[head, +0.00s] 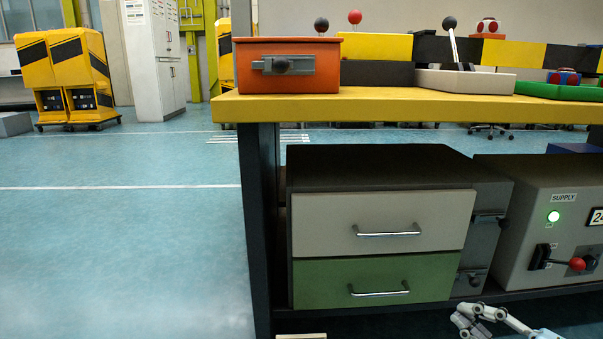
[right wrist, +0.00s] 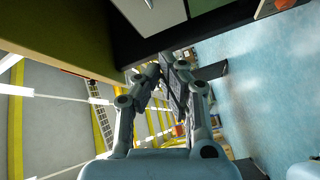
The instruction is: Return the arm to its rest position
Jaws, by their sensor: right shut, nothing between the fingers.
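My right gripper (head: 468,318) shows low in the head view, at the bottom edge right of the middle, in front of and below the drawer unit (head: 376,236). In the right wrist view my right gripper's fingers (right wrist: 163,76) meet, shut with nothing between them. Only the gripper and a small part of the right arm are in the head view. My left gripper is in neither view.
A yellow-topped workbench (head: 400,103) carries an orange latched box (head: 287,66) and levers. Under it stand the drawer unit, with both drawers shut, and a grey supply box (head: 545,225) with a red-knobbed lever. Open blue floor (head: 120,240) lies left.

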